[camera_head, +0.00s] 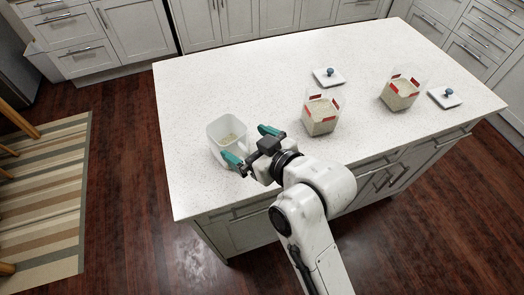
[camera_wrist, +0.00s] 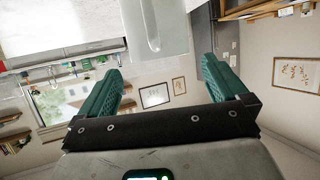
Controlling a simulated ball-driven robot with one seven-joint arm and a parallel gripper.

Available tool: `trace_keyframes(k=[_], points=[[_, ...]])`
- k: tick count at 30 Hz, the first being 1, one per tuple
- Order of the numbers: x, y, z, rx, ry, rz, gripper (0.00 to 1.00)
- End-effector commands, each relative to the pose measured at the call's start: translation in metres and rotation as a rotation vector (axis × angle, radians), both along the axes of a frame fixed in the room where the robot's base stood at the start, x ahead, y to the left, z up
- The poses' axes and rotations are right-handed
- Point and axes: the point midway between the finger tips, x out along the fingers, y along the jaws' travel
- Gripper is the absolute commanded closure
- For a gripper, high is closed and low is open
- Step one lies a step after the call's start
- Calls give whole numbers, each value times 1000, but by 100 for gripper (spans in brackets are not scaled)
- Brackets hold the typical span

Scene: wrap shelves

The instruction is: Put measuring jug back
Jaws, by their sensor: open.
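A white translucent measuring jug (camera_head: 214,133) stands upright on the island worktop at its left end, with some pale grainy contents inside. My gripper (camera_head: 249,145) is open, with its green fingers spread at the jug's right front side. In the wrist view, the jug's handle (camera_wrist: 151,28) shows beyond the fingertips of my gripper (camera_wrist: 163,66), roughly in line with the gap between them. Nothing is visible between the fingers, and I cannot tell whether either finger touches the jug.
Two clear containers with red markings and pale contents, one mid-worktop (camera_head: 320,117) and one to the right (camera_head: 399,95), stand on the island (camera_head: 250,85). Two white lids with dark knobs (camera_head: 328,77) (camera_head: 445,98) lie near them. The worktop behind the jug is clear.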

Motion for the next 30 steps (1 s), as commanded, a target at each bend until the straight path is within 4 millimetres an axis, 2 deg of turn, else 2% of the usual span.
trace_keyframes(k=[3, 9, 20, 23, 25, 28, 30], points=[[-16, -13, 7, 1, 0, 0, 0], [-32, -25, 16, 1, 1, 0, 0], [-36, -29, 18, -1, 4, -2, 0], [-41, -43, 2, -24, 55, -30, 0], [-52, -66, -23, -58, 140, -79, 0], [-83, -116, -72, -129, 327, -188, 0], [-115, -154, -106, -180, 479, -281, 0]])
